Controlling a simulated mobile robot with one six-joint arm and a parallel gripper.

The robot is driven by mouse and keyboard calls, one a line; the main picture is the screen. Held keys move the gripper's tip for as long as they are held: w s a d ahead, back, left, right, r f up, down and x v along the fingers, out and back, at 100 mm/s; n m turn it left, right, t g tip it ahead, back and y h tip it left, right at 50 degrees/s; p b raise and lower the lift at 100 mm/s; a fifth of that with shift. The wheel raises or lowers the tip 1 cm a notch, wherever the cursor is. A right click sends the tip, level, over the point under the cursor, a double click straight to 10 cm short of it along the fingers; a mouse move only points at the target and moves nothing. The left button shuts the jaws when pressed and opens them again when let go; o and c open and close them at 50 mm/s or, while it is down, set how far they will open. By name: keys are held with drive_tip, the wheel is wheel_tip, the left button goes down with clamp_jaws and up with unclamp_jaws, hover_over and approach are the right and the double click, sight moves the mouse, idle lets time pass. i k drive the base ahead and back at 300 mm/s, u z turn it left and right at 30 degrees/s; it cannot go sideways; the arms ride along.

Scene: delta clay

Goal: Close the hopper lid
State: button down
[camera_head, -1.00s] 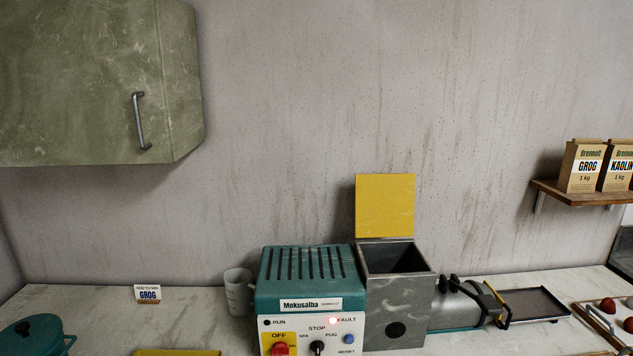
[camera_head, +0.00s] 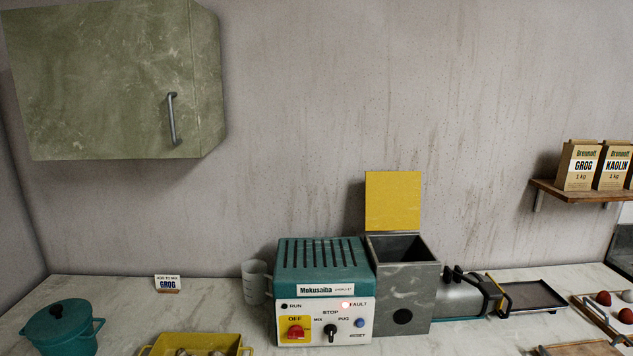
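The yellow hopper lid (camera_head: 393,201) stands upright, open, at the back edge of the grey hopper (camera_head: 405,290). The hopper's square mouth (camera_head: 401,246) is uncovered and dark inside. The hopper is part of the teal Mokusaiba machine (camera_head: 322,268), whose front panel carries a red knob on yellow (camera_head: 295,332), a black selector and a lit FAULT light. My gripper is not in view.
A clear measuring cup (camera_head: 256,282) stands left of the machine. A yellow tray (camera_head: 196,344) and teal pot (camera_head: 60,328) sit front left. A dark tray (camera_head: 525,294) lies right of the barrel (camera_head: 462,297). A green cabinet (camera_head: 115,80) hangs upper left.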

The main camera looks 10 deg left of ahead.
sight(393, 199)
drive_tip(key=u, duration=0.2)
drive_tip(key=k, duration=0.25)
drive_tip(key=u, duration=1.85)
drive_tip(key=k, duration=0.65)
drive_tip(key=z, duration=0.35)
drive_tip(key=i, duration=1.7)
drive_tip(key=u, duration=0.25)
